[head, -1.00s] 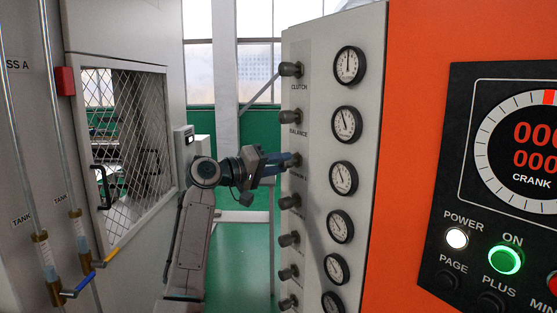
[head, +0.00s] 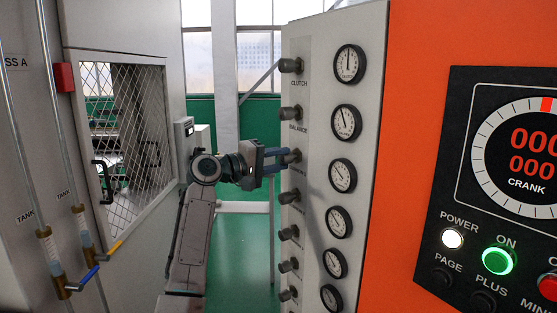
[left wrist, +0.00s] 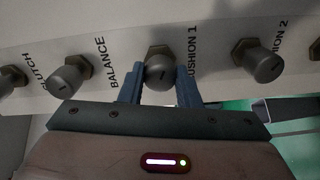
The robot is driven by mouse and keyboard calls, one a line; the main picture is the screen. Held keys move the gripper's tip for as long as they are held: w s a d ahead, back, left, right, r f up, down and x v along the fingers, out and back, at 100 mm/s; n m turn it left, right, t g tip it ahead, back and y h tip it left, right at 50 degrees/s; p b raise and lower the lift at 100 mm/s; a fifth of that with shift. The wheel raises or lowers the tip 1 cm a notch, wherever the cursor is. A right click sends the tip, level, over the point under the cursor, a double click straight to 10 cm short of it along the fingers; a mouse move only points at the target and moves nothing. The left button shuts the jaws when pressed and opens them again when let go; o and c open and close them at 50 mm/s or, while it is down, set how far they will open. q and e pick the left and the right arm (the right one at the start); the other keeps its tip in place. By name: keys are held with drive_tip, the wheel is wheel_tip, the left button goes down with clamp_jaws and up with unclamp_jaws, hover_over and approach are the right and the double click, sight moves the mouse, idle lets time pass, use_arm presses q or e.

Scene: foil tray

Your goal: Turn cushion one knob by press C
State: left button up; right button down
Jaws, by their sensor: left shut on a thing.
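The cushion 1 knob (head: 293,156) is the third knob down the pale panel in the head view. My left gripper (head: 286,160) reaches it from the left, with its two blue fingers around it. In the left wrist view the dark round knob (left wrist: 160,72) sits between the fingertips of my left gripper (left wrist: 160,84), shut on it. A short mark shows on the knob face. Its label is partly covered by a finger. The gauge (head: 342,175) to its right has a white dial. My right gripper is not in view.
The balance knob (left wrist: 70,80) and cushion 2 knob (left wrist: 257,62) flank the held knob closely. More knobs and gauges run down the panel. A mesh-windowed cabinet (head: 125,150) stands left of my arm. A control panel (head: 500,200) with a lit green button is at right.

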use_arm(q)
drive_tip(key=o, duration=1)
drive_tip(key=shift+a, duration=0.1)
drive_tip(key=shift+s+a+f+b, duration=0.15)
drive_tip(key=shift+a+b, duration=0.1)
drive_tip(key=shift+b, duration=0.05)
drive_tip(key=shift+b+v, duration=2.2)
drive_tip(key=shift+v, duration=2.85)
